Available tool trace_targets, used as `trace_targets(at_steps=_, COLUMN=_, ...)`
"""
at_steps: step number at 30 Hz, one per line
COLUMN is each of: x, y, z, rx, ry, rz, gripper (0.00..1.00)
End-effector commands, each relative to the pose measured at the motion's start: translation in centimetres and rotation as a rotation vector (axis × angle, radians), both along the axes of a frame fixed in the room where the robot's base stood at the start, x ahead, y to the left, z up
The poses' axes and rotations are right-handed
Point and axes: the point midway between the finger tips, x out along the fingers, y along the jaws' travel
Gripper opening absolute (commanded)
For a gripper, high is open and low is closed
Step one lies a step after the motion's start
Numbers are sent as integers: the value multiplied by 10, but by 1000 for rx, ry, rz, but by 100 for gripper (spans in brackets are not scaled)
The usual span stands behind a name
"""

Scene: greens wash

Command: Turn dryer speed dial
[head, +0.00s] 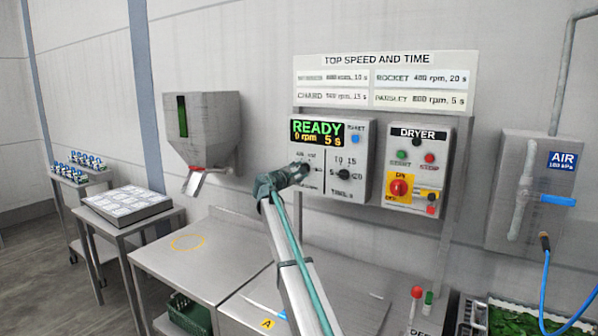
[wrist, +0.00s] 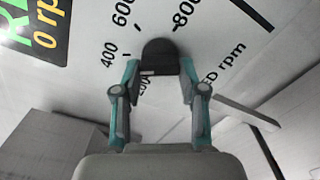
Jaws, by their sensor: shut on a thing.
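The dryer speed dial (wrist: 160,55) is a dark knob on a grey panel, with 200, 400, 600 and 800 marks around it. My gripper (wrist: 160,70) has a finger on each side of the knob and is shut on it. In the head view, my gripper (head: 298,172) reaches the left dial of the control box and hides most of it. The display (head: 317,132) reads READY, 0 rpm, 5 s. I cannot tell exactly which mark the knob points to.
The time dial (head: 343,175) is close by on the right. The dryer box (head: 418,150) carries buttons and a red-yellow switch (head: 398,188). A settings sign (head: 385,82) hangs above. A steel hopper (head: 202,130) is at left, and steel tables (head: 190,250) stand below.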

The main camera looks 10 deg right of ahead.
Motion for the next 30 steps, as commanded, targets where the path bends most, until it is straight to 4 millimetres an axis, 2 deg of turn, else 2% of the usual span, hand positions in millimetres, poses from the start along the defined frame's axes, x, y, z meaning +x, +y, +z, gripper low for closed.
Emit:
trace_targets(at_steps=12, x=0, y=1, z=-1, rx=-4, ry=4, rz=1, gripper=7)
trace_targets(at_steps=13, x=0, y=1, z=-1, rx=-4, ry=4, rz=1, gripper=45)
trace_targets(at_steps=17, x=0, y=1, z=-1, rx=-4, ry=4, rz=1, gripper=66)
trace_targets(at_steps=30, x=-6, y=5, z=0, rx=-4, ry=4, rz=1, gripper=67)
